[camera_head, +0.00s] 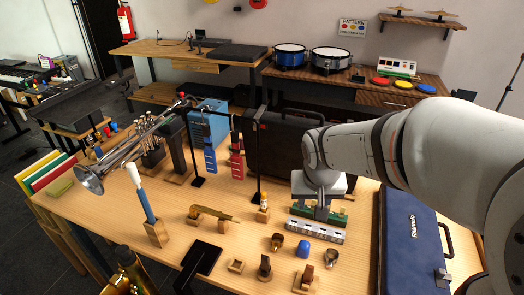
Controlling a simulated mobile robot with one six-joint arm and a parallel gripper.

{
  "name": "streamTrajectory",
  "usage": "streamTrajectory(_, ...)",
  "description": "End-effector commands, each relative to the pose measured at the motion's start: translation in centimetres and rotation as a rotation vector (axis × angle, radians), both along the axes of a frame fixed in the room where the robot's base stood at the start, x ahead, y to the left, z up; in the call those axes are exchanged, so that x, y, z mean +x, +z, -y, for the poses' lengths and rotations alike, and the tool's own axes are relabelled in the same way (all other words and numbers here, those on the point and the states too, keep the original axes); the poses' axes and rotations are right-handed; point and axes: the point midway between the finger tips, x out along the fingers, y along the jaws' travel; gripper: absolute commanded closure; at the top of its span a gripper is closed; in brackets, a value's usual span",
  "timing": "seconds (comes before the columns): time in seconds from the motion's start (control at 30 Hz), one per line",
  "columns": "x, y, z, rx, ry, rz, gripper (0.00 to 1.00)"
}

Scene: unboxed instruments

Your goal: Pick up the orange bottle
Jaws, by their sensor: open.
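My gripper (321,213) hangs from the white arm on the right, pointing down over the table. It is open, and its fingertips are just in front of or above a green object, partly covering it; I cannot tell whether they touch. I cannot make out a clearly orange bottle. A small bottle-like item (264,202) with a pale top stands on a wooden block, to the left of my gripper; its colour is too small to tell.
The wooden table (215,262) is crowded. A silver harmonica-like bar (315,231), a blue rounded piece (304,248) and small brass items lie in front of my gripper. A blue case (411,245) stands right, a dark case (280,150) behind, a trumpet (118,158) left.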

Motion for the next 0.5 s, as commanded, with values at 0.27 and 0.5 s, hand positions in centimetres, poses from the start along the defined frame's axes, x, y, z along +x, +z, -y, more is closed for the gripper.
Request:
streamTrajectory(0.27, 8.8, -4.5, -8.6, 0.020, 0.009, 0.075, 0.59)
streamTrajectory(0.5, 11.0, -6.7, -11.8, 0.041, 0.009, 0.101, 0.59)
